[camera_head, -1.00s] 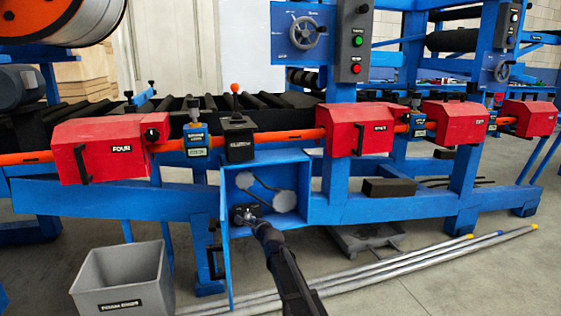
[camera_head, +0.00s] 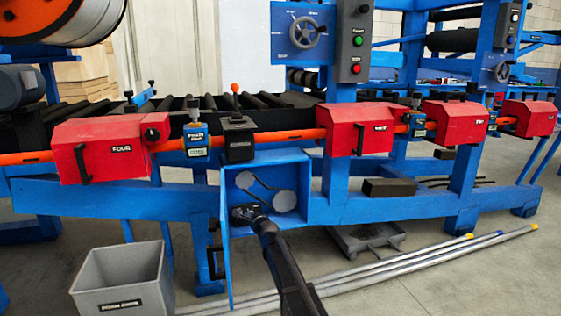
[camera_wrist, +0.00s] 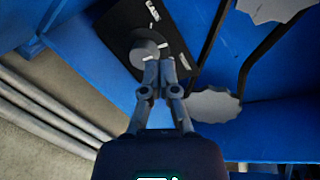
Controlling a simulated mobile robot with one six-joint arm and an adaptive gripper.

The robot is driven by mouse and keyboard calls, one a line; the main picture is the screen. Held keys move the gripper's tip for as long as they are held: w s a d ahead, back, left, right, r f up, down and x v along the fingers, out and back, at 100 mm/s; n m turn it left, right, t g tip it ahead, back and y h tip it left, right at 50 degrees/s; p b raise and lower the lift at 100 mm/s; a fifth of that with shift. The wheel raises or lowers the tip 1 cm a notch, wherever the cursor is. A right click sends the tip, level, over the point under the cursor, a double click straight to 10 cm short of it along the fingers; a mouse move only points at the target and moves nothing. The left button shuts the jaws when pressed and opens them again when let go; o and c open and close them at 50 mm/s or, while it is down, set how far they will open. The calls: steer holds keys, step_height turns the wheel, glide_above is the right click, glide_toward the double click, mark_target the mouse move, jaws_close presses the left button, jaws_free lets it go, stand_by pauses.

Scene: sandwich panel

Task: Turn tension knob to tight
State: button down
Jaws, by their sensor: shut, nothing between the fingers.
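The tension knob (camera_wrist: 145,52) is a round grey knob on a black plate (camera_wrist: 122,35) with white markings, seen in the wrist view. The plate sits inside the open blue box (camera_head: 265,157) under the red machine line. My gripper (camera_wrist: 166,62) has its fingertips together at the knob's lower right side. They overlap its edge in the picture; I cannot tell whether they touch it. In the head view my gripper (camera_head: 240,214) is at the lower left of the box and hides the knob. Which marking the knob points to is too blurred to tell.
Inside the box are two grey toothed pulleys (camera_head: 284,201) with a black belt, close to my gripper. A grey bin (camera_head: 122,280) stands on the floor at the left. Metal pipes (camera_head: 420,254) lie across the floor below. Red guards (camera_head: 98,146) line the frame above.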

steer(key=shift+r+x, duration=0.15)
steer(key=shift+x, duration=0.55)
steer(key=shift+r+x, duration=0.15)
steer(key=shift+x, duration=0.55)
steer(key=shift+w+d+f, duration=0.1)
steer(key=shift+d+f, duration=0.05)
steer(key=shift+f, duration=0.05)
steer(key=shift+w+d+f+b, duration=0.25)
steer(key=shift+d+f+b, duration=0.15)
steer(key=shift+d+b, duration=0.25)
stand_by(0.3)
steer(key=shift+d+r, duration=0.15)
steer(key=shift+d, duration=0.05)
steer(key=shift+d+r+p, duration=0.15)
steer(key=shift+p, duration=0.2)
stand_by(0.4)
steer(key=v, duration=0.3)
steer(key=f+v, duration=0.1)
steer(key=v, duration=0.1)
steer(key=shift+s, duration=0.55)
